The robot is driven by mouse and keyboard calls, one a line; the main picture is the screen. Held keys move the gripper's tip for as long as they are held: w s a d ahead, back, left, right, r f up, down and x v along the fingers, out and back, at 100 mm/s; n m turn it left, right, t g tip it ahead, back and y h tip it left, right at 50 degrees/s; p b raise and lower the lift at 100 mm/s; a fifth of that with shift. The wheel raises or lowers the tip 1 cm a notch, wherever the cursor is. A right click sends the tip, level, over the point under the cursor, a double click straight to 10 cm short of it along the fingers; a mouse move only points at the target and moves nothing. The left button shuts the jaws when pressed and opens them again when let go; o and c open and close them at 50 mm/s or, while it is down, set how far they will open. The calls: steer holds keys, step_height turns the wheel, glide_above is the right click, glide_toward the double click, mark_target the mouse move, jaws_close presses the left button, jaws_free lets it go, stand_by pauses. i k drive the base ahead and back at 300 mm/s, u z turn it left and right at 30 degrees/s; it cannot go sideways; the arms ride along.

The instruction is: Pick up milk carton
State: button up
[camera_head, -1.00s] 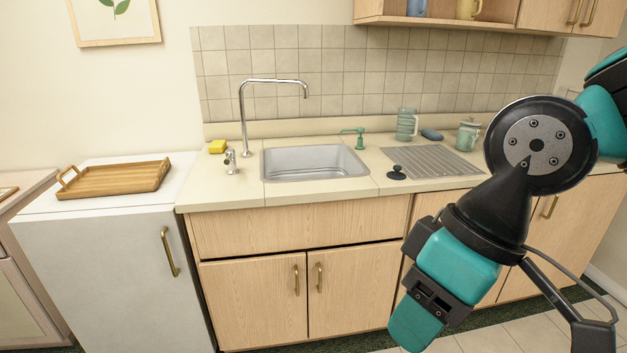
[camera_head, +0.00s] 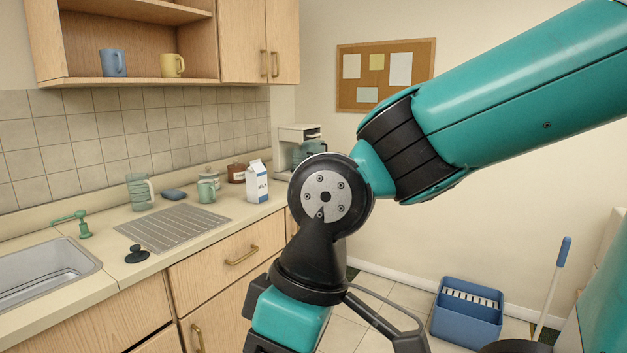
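The milk carton (camera_head: 257,182) is white and blue with a gabled top. It stands upright on the beige counter (camera_head: 106,284), near its right end, just left of my arm in the picture. My arm hangs in front of the counter, and its wrist is well apart from the carton. My gripper points down and its fingers are cut off by the bottom edge of the view, so I cannot see whether they are open or shut.
A blue mop bucket (camera_head: 467,318) stands on the floor at right.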

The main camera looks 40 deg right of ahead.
mark_target(256, 174)
steer(key=z, duration=1.2)
steer(key=i, duration=2.15)
steer(key=u, duration=0.45)
steer(key=i, duration=0.4)
steer(key=u, duration=0.3)
